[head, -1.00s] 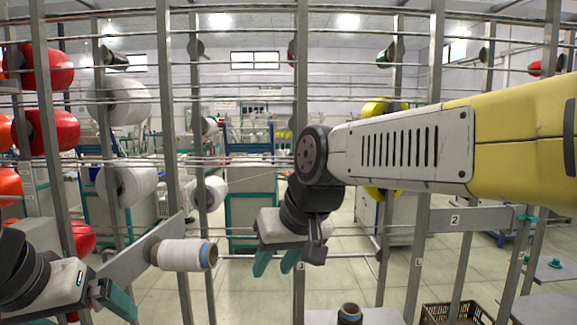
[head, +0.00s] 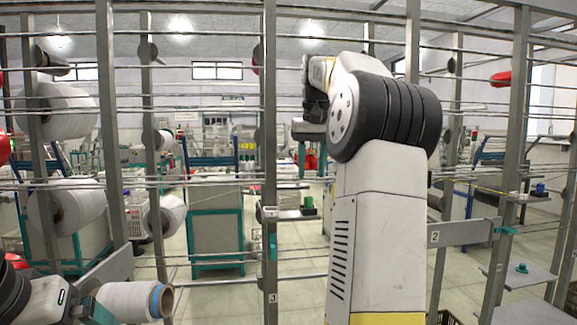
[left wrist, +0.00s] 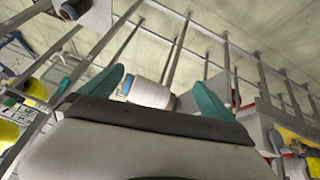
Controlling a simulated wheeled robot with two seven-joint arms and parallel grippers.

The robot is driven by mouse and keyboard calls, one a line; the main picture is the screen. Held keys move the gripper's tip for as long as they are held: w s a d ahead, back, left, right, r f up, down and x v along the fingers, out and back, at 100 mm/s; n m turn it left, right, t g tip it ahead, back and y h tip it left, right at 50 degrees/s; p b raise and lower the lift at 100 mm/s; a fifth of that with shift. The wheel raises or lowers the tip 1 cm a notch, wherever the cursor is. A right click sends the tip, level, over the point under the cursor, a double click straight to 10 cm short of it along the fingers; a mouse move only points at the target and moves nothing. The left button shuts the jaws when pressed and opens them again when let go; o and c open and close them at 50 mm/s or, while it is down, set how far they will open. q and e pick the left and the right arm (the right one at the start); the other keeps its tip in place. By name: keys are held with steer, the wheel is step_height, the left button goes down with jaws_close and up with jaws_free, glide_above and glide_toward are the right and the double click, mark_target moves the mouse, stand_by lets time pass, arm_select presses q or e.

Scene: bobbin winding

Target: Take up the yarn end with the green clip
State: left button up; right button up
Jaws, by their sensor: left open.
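A small green piece (head: 308,203) stands on a little shelf at the middle post in the head view. A teal clip-like piece (head: 272,246) is on that post, and a similar teal piece (head: 505,230) is by the label 2. I cannot tell which is the green clip, and no loose yarn end is clear. In the head view this bobbin (head: 128,301) is at lower left.
Grey posts (head: 270,100) and several horizontal rods cross the whole front. Large white yarn cones (head: 62,112) hang at the left. A grey plate (head: 519,277) is at the lower right. Machines and pale floor lie behind the frame.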

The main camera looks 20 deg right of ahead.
mark_target(309, 197)
steer(key=shift+x, duration=4.2)
jaws_close()
steer(key=shift+r, duration=2.25)
